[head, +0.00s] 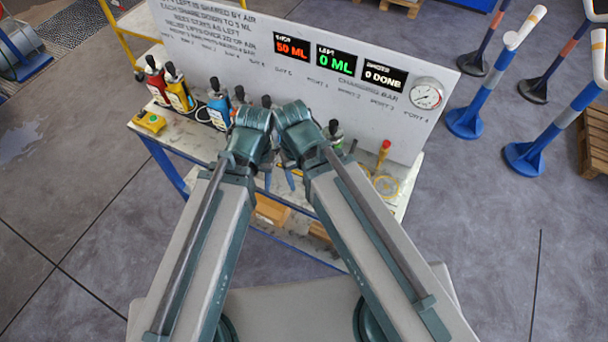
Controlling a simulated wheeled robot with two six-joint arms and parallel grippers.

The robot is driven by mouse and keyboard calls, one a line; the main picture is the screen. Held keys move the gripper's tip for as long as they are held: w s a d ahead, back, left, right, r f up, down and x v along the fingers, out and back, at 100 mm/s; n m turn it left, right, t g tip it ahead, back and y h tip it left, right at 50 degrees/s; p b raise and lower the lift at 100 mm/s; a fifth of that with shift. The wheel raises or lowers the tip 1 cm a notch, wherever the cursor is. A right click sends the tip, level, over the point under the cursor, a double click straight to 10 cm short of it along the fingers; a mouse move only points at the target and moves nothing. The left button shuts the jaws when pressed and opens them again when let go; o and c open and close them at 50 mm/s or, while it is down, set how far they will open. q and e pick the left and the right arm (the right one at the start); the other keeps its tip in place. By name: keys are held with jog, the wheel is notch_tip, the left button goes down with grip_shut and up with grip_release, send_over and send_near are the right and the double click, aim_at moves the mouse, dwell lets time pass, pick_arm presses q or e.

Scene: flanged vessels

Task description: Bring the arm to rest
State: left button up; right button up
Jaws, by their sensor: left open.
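My two arms reach forward from the bottom of the head view, and their wrists come close together in front of the bench. My left gripper (279,182) shows partly below the wrists, with two small teal fingers apart and nothing seen between them. My right gripper is hidden behind its own arm. On the bench (190,143) stand a red vessel (156,84), a yellow vessel (179,92) and a blue vessel (218,107), all with black tops. More dark-topped vessels are partly hidden behind my wrists, one of them (334,133) right of them.
A white board (240,60) with displays reading 50 ML, 0 ML and 0 DONE stands behind the bench, with a round gauge (427,93). A yellow box (149,122) sits at the bench's left end. Blue-white posts (487,92) stand right.

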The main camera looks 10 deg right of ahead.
notch_tip(320, 180, down, 23)
jog(key=b, duration=2.2)
jog(key=shift+r+b, duration=0.15)
jog(key=shift+b, duration=0.2)
jog(key=shift+w, duration=0.1)
jog(key=shift+a, duration=0.1)
